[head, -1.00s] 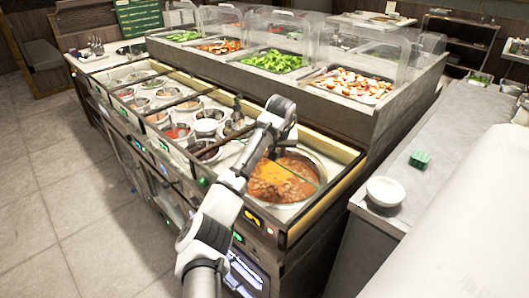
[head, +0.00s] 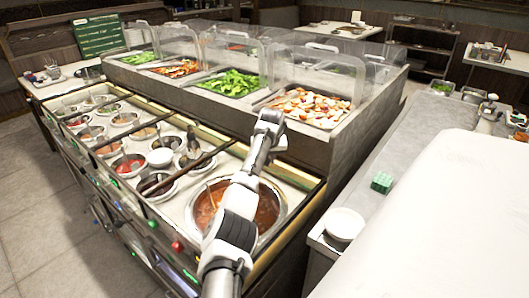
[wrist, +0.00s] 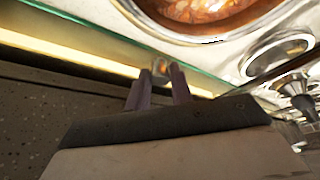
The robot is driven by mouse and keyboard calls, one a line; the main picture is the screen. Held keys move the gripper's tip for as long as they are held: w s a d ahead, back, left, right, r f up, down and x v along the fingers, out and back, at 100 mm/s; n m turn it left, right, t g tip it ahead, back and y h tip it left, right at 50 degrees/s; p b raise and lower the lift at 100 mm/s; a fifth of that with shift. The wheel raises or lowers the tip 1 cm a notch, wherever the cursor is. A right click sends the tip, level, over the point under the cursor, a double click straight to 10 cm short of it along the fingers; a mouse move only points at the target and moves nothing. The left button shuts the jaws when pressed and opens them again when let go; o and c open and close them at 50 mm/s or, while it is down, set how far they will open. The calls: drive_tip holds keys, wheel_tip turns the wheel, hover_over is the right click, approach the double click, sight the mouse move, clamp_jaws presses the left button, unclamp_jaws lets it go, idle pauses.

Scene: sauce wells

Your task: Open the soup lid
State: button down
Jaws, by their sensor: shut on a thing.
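The soup (head: 268,208) is orange-red and sits in a round steel well at the near right end of the counter. My arm crosses in front of part of it. The soup also shows at the top of the wrist view (wrist: 200,8). The soup lid looks like a clear glass panel; its green edge (wrist: 85,24) runs diagonally in the wrist view. My gripper (wrist: 160,72) is shut on a small metallic piece at that edge, which looks like the lid's handle. The head view does not show the fingertips clearly.
Several small sauce wells (head: 125,165) fill the counter to the left. Clear sneeze guards (head: 310,75) stand behind, over food trays. A white bowl (head: 345,224) and a green block (head: 382,182) are on the right counter. A steel well (wrist: 280,50) is beside the soup.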

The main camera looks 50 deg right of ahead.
drive_tip(key=shift+d, duration=0.6)
drive_tip(key=c, duration=1.2)
unclamp_jaws()
drive_tip(key=shift+c, duration=0.2)
drive_tip(key=shift+r, duration=0.1)
drive_tip(key=b+v, duration=0.4)
drive_tip(key=v, duration=0.9)
drive_tip(key=shift+a+r, duration=0.2)
drive_tip(key=shift+r, duration=0.1)
drive_tip(key=shift+s, duration=0.1)
